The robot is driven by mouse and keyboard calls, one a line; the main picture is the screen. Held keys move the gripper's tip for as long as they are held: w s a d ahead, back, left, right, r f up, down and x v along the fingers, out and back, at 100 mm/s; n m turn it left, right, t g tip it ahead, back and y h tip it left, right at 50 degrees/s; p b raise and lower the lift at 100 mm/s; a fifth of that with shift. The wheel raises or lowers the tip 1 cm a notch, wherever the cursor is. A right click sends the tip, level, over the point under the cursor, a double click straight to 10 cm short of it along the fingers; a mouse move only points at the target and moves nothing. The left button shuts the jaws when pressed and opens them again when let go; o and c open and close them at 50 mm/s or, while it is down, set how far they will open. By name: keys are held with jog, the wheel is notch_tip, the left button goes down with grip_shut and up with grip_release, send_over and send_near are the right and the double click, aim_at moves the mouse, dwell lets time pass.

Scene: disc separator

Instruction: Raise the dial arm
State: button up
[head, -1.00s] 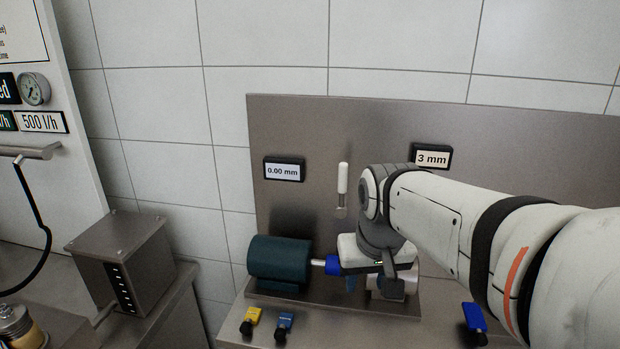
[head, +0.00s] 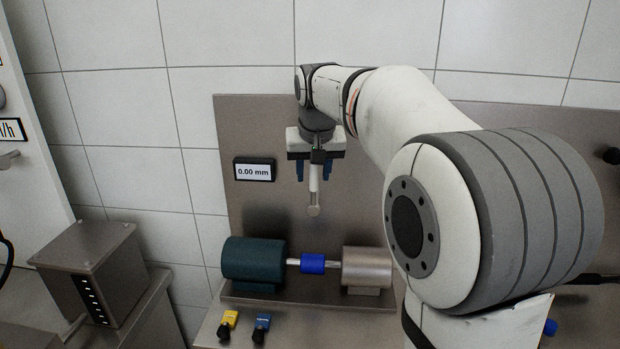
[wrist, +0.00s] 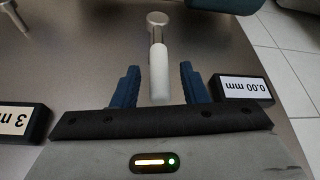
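The dial arm (head: 313,200) is a white handle on a metal stem with a round metal end, upright against the steel back panel. In the wrist view the white handle (wrist: 159,75) shows between my two blue fingers, with a gap on each side. My gripper (head: 314,176) points down in front of the panel, open around the handle's upper part; it also shows in the wrist view (wrist: 158,85). The 0.00 mm display (head: 254,170) is left of it. In the head view, my gripper hides the top of the handle.
Below stand a dark green cylinder (head: 254,259) and a metal cylinder (head: 367,267), joined by a shaft with a blue collar (head: 313,263). Yellow (head: 229,320) and blue (head: 262,325) tags lie on the ledge. The 3 mm display (wrist: 14,124) shows in the wrist view.

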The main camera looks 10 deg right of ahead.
jog(key=shift+x, duration=1.15)
grip_shut()
